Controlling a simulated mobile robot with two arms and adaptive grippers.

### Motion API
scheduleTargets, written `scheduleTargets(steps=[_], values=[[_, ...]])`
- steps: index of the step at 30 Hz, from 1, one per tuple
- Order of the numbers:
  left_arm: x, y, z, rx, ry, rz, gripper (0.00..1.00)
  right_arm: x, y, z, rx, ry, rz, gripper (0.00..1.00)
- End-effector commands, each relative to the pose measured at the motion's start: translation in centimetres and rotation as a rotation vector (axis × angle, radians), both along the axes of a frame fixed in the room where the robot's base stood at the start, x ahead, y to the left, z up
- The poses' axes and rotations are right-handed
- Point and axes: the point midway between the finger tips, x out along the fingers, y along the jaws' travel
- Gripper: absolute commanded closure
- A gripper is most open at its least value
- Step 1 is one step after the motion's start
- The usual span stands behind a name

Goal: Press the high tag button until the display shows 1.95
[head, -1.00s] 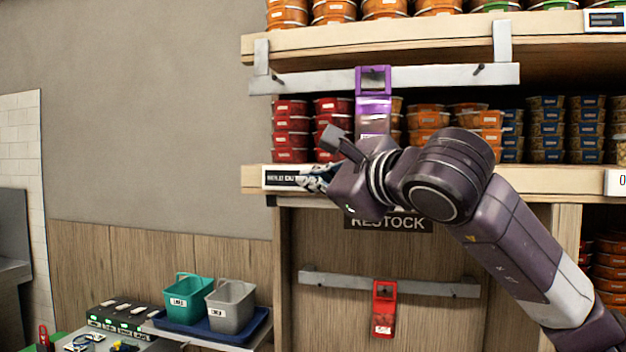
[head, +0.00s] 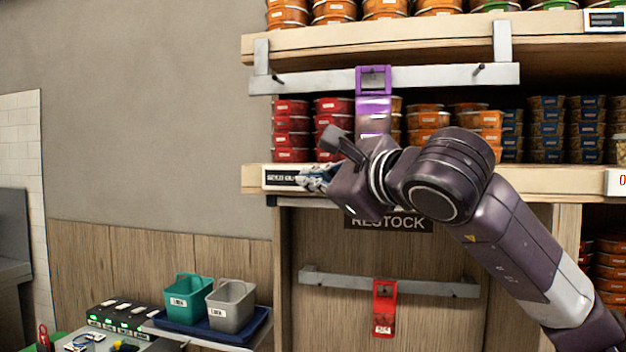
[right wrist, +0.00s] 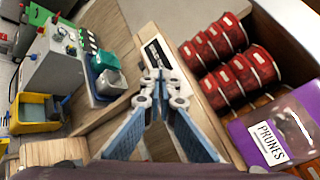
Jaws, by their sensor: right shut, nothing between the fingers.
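The high tag (head: 284,178) is a white-framed strip with a dark display on the front edge of the shelf. Its pale lettering seems to read "SOLD OU…", and I see no number on it. My right gripper (head: 318,179) is at the tag's right end and hides that part. In the right wrist view the shut, empty fingertips (right wrist: 160,82) are just at the near end of the tag (right wrist: 157,54). The button is hidden or too small to make out, and I cannot tell whether the fingertips touch it. My left gripper is not in view.
A purple pack (head: 374,105) labelled PRUNES in the wrist view hangs from a rail above the tag. Red tubs (head: 291,132) stand on the shelf behind. Another tag (head: 618,182) is at the right. A red pack (head: 383,310) hangs below; teal (head: 188,298) and grey bins (head: 231,305) stand lower left.

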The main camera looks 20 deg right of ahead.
Motion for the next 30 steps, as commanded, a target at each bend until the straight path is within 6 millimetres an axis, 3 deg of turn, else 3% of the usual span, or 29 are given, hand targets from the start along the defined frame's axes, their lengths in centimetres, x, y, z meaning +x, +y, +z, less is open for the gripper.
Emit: scheduleTargets(steps=[30], values=[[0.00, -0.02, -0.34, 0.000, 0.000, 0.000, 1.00, 0.85, -0.56, 0.00, 0.000, 0.001, 0.001, 1.00]])
